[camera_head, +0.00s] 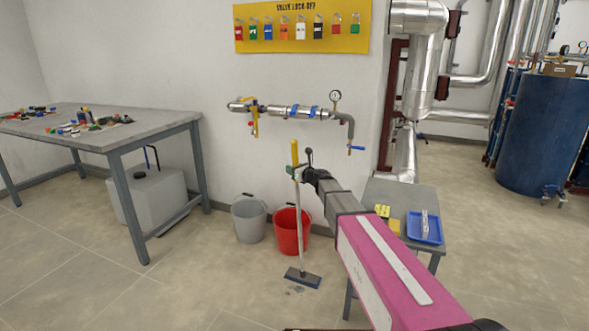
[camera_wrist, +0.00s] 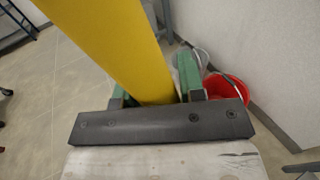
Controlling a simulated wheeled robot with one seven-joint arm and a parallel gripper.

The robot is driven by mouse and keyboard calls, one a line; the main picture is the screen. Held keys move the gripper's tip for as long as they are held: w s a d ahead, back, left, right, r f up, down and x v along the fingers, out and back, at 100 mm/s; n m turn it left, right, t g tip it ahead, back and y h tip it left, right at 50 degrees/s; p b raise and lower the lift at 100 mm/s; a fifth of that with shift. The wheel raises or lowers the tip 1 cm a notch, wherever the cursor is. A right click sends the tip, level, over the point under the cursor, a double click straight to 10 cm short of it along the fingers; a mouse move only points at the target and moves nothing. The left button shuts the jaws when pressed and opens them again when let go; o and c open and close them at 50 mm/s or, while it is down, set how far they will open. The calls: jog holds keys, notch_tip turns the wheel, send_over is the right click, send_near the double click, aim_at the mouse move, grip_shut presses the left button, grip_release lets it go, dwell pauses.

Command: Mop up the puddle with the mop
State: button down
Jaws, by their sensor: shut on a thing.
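The mop stands nearly upright in the head view, with a yellow grip, a grey pole (camera_head: 301,225) and a flat dark head (camera_head: 302,277) down at the floor. My gripper (camera_head: 297,172) is shut on the mop's upper handle. In the wrist view the yellow handle (camera_wrist: 115,45) runs between the green fingers of my gripper (camera_wrist: 154,87). A small dark wet patch, seemingly the puddle (camera_head: 295,291), shows at the near edge of the mop head. The head may hide more of it. I cannot tell whether the head presses on the floor.
A red bucket (camera_head: 289,231) and a grey bucket (camera_head: 248,219) stand by the wall behind the mop. A small table (camera_head: 412,195) with a blue tray (camera_head: 424,228) is at right. A workbench (camera_head: 105,138) stands left. Floor left of the mop is clear.

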jog(key=shift+s+a, duration=1.9)
jog(key=shift+s, duration=3.35)
jog(key=shift+s+a, duration=1.9)
jog(key=shift+s, duration=3.35)
jog(key=shift+r, duration=2.65)
jog(key=shift+r, duration=0.1)
